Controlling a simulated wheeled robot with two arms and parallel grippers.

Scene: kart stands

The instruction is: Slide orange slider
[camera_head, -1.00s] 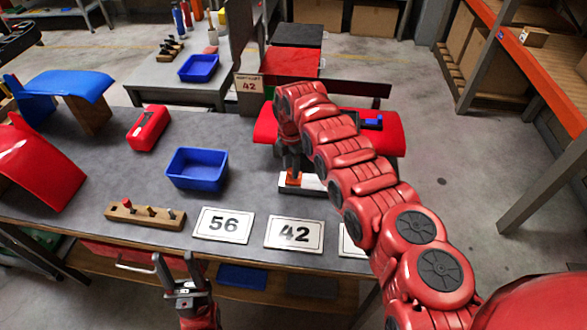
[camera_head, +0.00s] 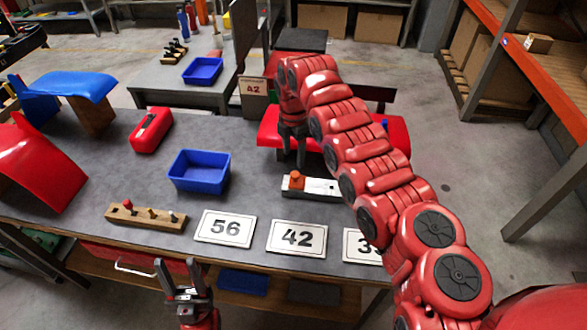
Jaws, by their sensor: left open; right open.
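The orange slider (camera_head: 296,180) stands near the left end of a pale bar-shaped base (camera_head: 318,188) on the grey table. My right arm covers the base's right end. My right gripper (camera_head: 301,163) points down just behind the slider, apart from it as far as I can see. It is open and holds nothing that I can see, though its fingers are small and partly overlapping in this view. My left gripper (camera_head: 184,268) is open and empty, in front of the table's near edge.
A blue bin (camera_head: 199,172), a red toolbox (camera_head: 151,130) and a wooden peg block (camera_head: 146,217) stand to the left. A red curved panel (camera_head: 270,132) is behind my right gripper.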

